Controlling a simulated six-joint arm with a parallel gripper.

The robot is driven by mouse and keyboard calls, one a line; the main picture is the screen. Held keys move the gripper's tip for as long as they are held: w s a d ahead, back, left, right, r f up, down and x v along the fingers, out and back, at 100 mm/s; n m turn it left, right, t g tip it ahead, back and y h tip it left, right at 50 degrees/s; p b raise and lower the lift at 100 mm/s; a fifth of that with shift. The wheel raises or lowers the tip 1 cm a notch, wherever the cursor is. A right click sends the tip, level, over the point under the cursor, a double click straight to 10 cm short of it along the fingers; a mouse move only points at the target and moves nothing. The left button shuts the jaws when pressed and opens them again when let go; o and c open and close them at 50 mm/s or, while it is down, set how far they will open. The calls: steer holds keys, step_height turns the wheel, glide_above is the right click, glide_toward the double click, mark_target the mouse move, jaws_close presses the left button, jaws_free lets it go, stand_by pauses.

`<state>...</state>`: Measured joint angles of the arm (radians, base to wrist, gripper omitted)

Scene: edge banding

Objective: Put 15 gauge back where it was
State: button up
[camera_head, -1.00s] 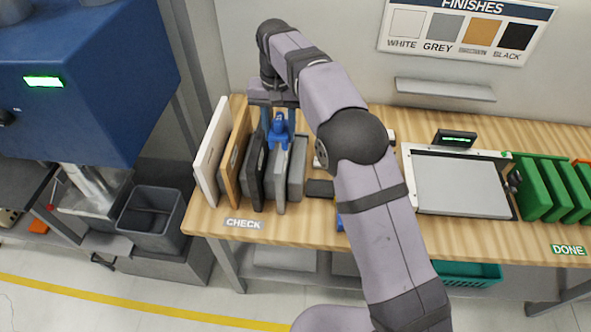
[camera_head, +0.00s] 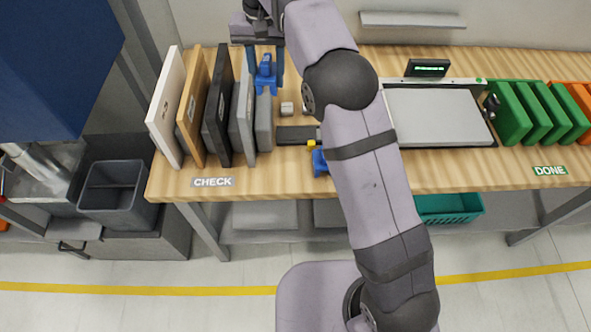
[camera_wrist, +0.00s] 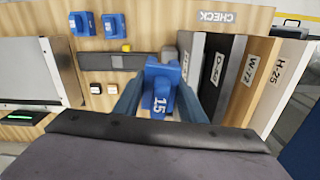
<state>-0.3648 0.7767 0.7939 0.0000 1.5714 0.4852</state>
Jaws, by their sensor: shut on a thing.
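The blue 15 gauge (camera_wrist: 160,90) is held between the two fingers of my gripper (camera_wrist: 163,105), with its number facing the wrist camera. In the head view the gauge (camera_head: 265,76) hangs in my gripper (camera_head: 265,62), above the back end of the row of upright boards, by the grey ones. Two similar blue gauges (camera_wrist: 82,24) (camera_wrist: 114,25) stand on the table in the wrist view. In the head view one blue gauge (camera_head: 320,162) shows beside my arm, which partly covers that area.
White (camera_head: 166,108), wood-coloured (camera_head: 193,106), black (camera_head: 218,108) and grey boards stand upright behind the CHECK label (camera_head: 212,182). A dark strip (camera_head: 297,135) lies right of them, with a small yellow block (camera_head: 311,143) near it. A framed grey panel (camera_head: 438,115) lies farther right.

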steer(key=s+d+f+b, duration=0.5)
steer(key=d+f, duration=0.1)
steer(key=f, duration=0.2)
steer(key=n, duration=0.1)
glide_above(296, 167)
steer(key=shift+f, duration=3.45)
steer(key=shift+f+p, duration=1.6)
steer(key=shift+f, duration=3.35)
steer(key=shift+f, duration=0.2)
steer(key=o, duration=1.1)
steer(key=shift+o, duration=0.2)
